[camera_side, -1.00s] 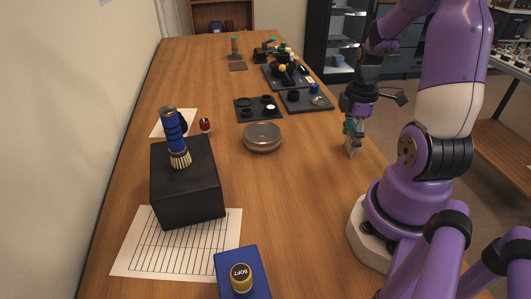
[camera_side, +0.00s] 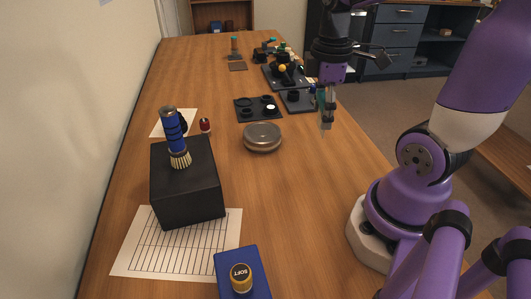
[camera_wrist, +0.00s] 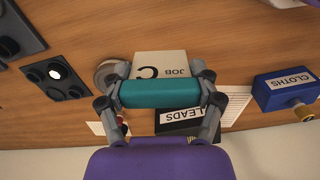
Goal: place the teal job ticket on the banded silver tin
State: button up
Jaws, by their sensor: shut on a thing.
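My gripper (camera_side: 326,118) is shut on the teal job ticket (camera_wrist: 160,93). In the wrist view the ticket shows a teal bar between the fingers and a pale card marked JOB beyond it; in the side view only a sliver of it shows. The banded silver tin (camera_side: 262,137) sits flat on the table, round and low with a plain lid. My gripper is above the table to the right of the tin and apart from it. In the wrist view the tin (camera_wrist: 104,73) is partly hidden behind the left finger.
A black box (camera_side: 187,190) with a blue-handled brush (camera_side: 174,135) on top stands left of the tin. Dark trays with parts (camera_side: 258,109) lie beyond it. A blue box (camera_side: 243,274) with an amber jar is at the front. The wood around the tin is mostly clear.

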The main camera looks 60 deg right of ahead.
jog(key=w+a+r+n, duration=0.2)
jog(key=w+a+r, duration=0.2)
jog(key=w+a, duration=0.7)
send_over(262, 131)
notch_tip(262, 131, down, 7)
jog(key=shift+f, duration=2)
jog(key=shift+f, duration=0.15)
jog(key=o, duration=0.9)
